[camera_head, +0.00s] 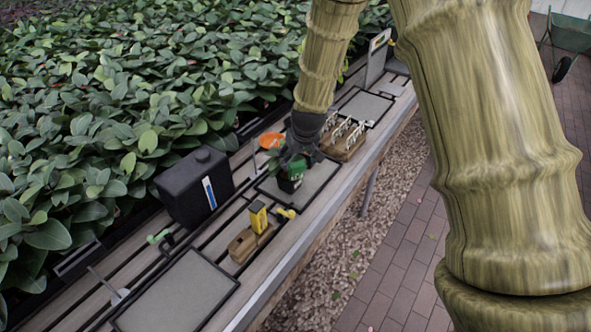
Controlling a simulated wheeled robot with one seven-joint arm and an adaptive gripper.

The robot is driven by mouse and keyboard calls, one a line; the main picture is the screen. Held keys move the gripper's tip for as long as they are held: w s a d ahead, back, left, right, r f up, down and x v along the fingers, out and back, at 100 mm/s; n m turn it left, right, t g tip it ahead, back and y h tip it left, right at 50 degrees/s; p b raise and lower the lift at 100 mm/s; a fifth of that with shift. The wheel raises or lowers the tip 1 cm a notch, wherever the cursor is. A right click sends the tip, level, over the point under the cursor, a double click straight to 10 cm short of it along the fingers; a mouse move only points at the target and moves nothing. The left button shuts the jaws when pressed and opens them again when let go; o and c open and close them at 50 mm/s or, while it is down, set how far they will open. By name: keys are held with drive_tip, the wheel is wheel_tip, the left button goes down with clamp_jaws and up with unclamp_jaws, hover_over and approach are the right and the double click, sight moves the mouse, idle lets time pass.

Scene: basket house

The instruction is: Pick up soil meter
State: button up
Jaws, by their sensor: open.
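A small yellow upright device (258,217), which looks like the soil meter, stands in a wooden block (243,246) on the bench, left of and nearer than my gripper. My gripper (294,160) points down over a small green plant in a dark pot (290,181) on a grey tray. It is open, and its fingers are partly lost against the dark pot and leaves. I cannot tell whether they touch the plant. A smaller yellow item (287,212) lies between the device and the tray.
The slatted bench (300,228) also holds a black box (195,187), an orange dish (271,140), a wooden rack with white tags (344,142) and an empty grey tray (177,295). Dense leafy plants (120,100) line the back. Gravel and brick paving lie to the right.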

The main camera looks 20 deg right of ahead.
sight(296, 164)
drive_tip(key=shift+p+x, duration=0.45)
drive_tip(key=shift+x, duration=1.7)
drive_tip(key=shift+p+x, duration=0.9)
drive_tip(key=shift+x, duration=0.35)
drive_tip(key=shift+p+x, duration=0.4)
drive_tip(key=shift+x, duration=0.95)
drive_tip(key=shift+w+d, duration=0.1)
drive_tip(key=shift+w, duration=0.05)
drive_tip(key=shift+r, duration=0.1)
drive_tip(key=c, duration=1.2)
wheel_tip(296, 164, up, 10)
drive_tip(key=b, duration=0.3)
